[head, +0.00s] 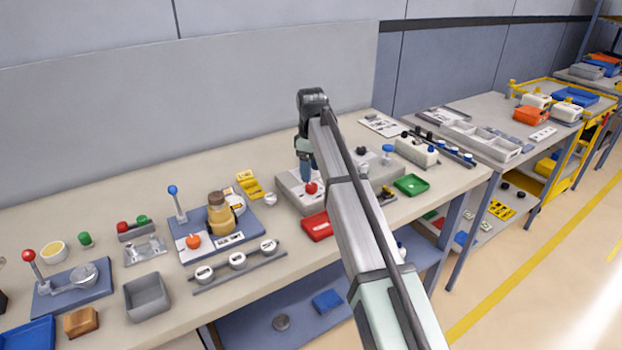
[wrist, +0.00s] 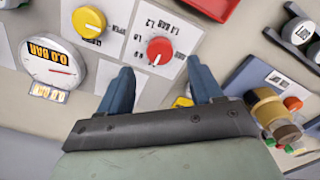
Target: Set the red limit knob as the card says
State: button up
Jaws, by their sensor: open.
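The red limit knob (wrist: 160,51) is round with a white pointer mark near its lower edge in the wrist view. It sits on a white label plate (wrist: 146,31) with small L markings around it, upside down and only partly readable. The knob also shows in the head view (head: 311,188) on a grey panel box (head: 292,192). My gripper (wrist: 161,76) is open, its two blue fingers apart and just short of the knob in the wrist view. In the head view my gripper (head: 307,171) is above and beside the knob. I cannot tell which sheet is the card.
A yellow knob (wrist: 89,22) and a round gauge (wrist: 53,62) reading 0.0 BAR sit on the same box. A red tray (head: 317,226) lies in front of it. A pump-like yellow unit (head: 220,213) stands to the left, a green tray (head: 411,185) to the right.

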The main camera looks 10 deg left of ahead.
aim_at(311, 185)
notch_tip(311, 185, up, 9)
jog(key=shift+f, duration=0.15)
dwell(0.4)
